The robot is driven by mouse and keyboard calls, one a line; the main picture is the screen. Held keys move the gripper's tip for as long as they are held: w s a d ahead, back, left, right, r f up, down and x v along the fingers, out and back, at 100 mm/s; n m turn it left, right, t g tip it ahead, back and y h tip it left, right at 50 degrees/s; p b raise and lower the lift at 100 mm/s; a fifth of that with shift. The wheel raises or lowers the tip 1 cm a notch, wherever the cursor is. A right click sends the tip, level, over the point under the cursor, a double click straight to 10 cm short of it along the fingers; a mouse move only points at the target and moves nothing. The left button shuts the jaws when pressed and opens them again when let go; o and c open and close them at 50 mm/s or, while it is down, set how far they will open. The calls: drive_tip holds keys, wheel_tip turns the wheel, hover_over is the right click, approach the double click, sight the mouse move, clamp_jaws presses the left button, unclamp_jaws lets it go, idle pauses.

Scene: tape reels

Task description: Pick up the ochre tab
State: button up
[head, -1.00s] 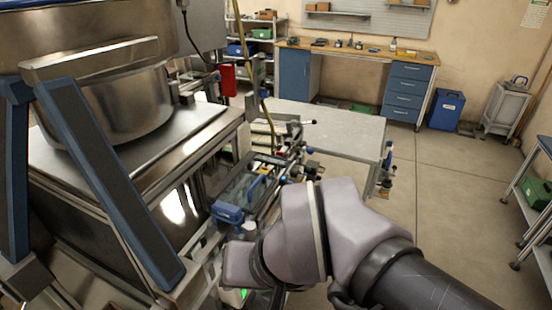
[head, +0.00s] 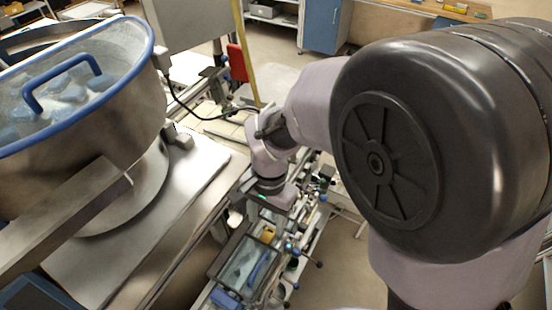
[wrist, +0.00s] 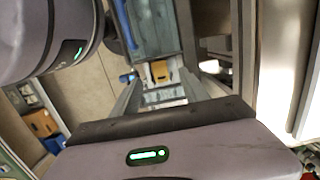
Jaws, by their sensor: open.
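The ochre tab (wrist: 160,71) shows in the wrist view as a small yellow-brown piece with a dark mark, just beyond the fingertips. In the head view an ochre spot (head: 268,235) shows at the upper right of a dark-framed tray (head: 217,262), below my wrist. My gripper (wrist: 160,86) is open, with its two grey fingers apart and nothing seen between them but the background. The tab lies roughly in line with the gap. I cannot tell how far below the fingertips it is. The fingers are hidden in the head view.
A large steel bowl with a blue rim (head: 85,165) stands on the machine at the left. A blue handle or block (head: 225,298) is at the tray's near end. Rails and small fittings (head: 292,250) run along the tray's right side. Open floor lies to the right.

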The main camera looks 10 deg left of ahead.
sight(268, 235)
wheel_tip(268, 235, down, 6)
drive_tip(key=shift+d+r, duration=0.15)
drive_tip(key=shift+r, duration=0.1)
drive_tip(key=shift+w+f, duration=0.1)
drive_tip(key=shift+f, duration=0.3)
drive_tip(key=shift+r, duration=0.1)
drive_tip(key=shift+c, duration=1.1)
clamp_jaws()
